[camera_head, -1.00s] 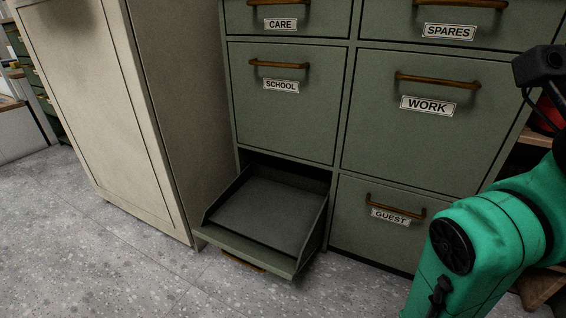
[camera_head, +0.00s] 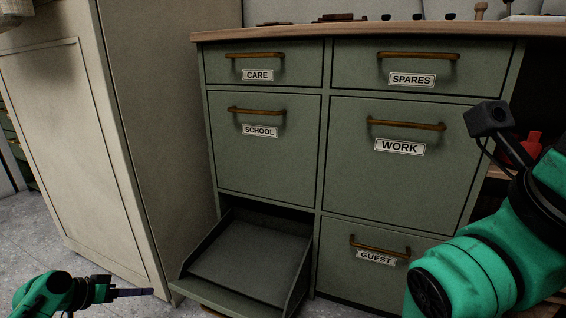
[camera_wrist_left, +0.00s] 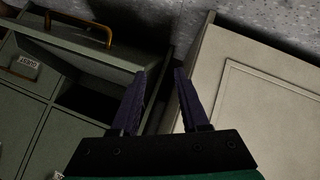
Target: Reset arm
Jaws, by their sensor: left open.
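My left arm shows at the lower left of the head view, and its gripper (camera_head: 148,292) points right, in front of the beige cabinet and left of the open drawer. In the left wrist view the dark purple fingers of my left gripper (camera_wrist_left: 160,80) stand apart with nothing between them. My right arm (camera_head: 480,270) is at the right edge of the head view, in front of the drawer unit. Its gripper fingers are not visible.
The bottom left drawer (camera_head: 242,262) is pulled out and looks empty; the SCHOOL (camera_head: 262,165), CARE, SPARES, WORK (camera_head: 400,185) and GUEST drawers are shut. A beige cabinet (camera_head: 60,130) stands left. A wooden worktop (camera_head: 290,31) with small items is above. Grey floor shows at left.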

